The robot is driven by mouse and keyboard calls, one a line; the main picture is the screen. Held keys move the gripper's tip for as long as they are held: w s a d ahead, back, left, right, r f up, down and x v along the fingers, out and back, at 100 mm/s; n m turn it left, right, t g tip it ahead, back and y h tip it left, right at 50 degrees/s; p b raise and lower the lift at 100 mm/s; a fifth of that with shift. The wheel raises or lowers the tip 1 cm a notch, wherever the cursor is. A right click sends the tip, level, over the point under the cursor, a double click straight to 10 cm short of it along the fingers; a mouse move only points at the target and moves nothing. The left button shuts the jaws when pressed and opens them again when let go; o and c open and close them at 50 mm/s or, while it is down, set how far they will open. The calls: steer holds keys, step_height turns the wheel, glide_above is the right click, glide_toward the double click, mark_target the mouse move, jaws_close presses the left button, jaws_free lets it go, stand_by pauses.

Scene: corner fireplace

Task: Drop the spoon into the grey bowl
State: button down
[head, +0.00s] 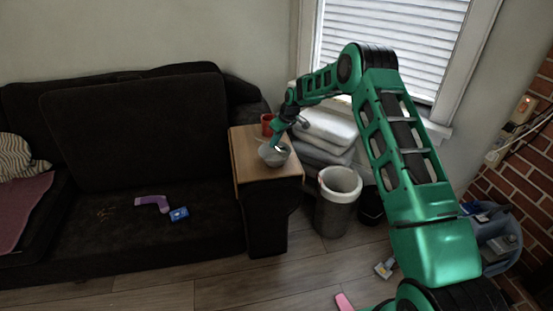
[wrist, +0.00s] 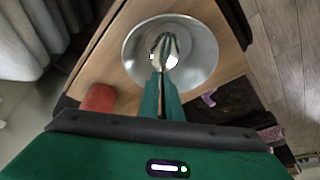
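The grey bowl (head: 275,158) stands upright on the wooden armrest table of the sofa. In the wrist view the bowl (wrist: 205,58) lies open below my gripper. My gripper (wrist: 163,88) points down over the bowl and is shut on the metallic spoon (wrist: 166,48). The spoon extends from the fingertips, with its head over the inside of the bowl. In the head view my gripper (head: 276,142) is at the bowl's rear side and hides part of it. I cannot tell whether the spoon touches the bowl.
A red cup (head: 267,123) stands behind the bowl on the wooden top (head: 249,165); it also shows in the wrist view (wrist: 98,98). A bin (head: 338,200) and stacked white cushions (head: 326,130) are right of it.

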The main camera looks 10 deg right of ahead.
steer(key=c, duration=1.9)
jaws_free()
steer(key=v, duration=1)
steer(key=shift+d+r, duration=0.2)
steer(key=shift+r, duration=0.05)
